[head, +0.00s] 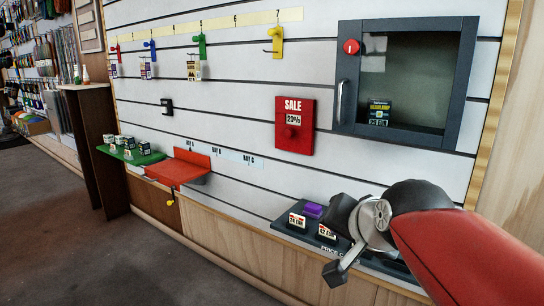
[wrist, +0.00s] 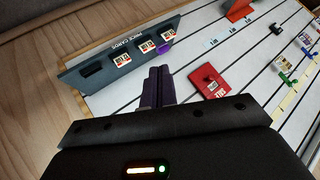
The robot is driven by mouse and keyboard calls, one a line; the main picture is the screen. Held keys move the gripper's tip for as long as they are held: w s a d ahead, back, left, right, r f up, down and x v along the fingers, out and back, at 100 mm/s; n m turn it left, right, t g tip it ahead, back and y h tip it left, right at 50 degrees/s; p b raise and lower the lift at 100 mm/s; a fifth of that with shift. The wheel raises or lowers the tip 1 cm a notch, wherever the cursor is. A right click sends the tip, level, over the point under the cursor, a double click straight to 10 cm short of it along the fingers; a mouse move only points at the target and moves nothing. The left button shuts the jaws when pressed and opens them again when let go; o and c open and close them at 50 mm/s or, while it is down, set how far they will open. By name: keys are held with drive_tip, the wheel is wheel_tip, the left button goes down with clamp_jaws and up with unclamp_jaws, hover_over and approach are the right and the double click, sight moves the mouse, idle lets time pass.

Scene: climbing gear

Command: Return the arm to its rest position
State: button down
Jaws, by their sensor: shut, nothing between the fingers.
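My gripper (wrist: 159,72) is shut and empty in the wrist view, its two dark fingers side by side. In the head view my red arm reaches in from the lower right. Its dark wrist end is over the price-card tray, and I cannot make out the fingertips there. The dark grey price-card tray (wrist: 122,62) lies just beyond the fingers in the wrist view. It holds several price cards and a purple piece (wrist: 165,48). The purple piece also shows in the head view (head: 313,210), left of my wrist.
A grey framed window box (head: 343,75) with a red knob is on the slatted wall above my arm. A red SALE sign (head: 294,125) hangs left of it. Coloured hooks (head: 276,40) line the top. A red shelf (head: 190,170) and green tray (head: 135,158) stand left. Floor at left is clear.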

drive_tip(key=s+d+f+n+g, duration=0.1)
drive_tip(key=s+f+n+g, duration=0.1)
drive_tip(key=s+f, duration=0.5)
drive_tip(key=s+d+f+n+g+h, duration=0.1)
drive_tip(key=s+d+f+n+g, duration=0.1)
drive_tip(key=s+f, duration=0.5)
drive_tip(key=shift+f+n+g, duration=0.3)
drive_tip(key=shift+f+n, duration=0.05)
drive_tip(key=shift+n, duration=0.45)
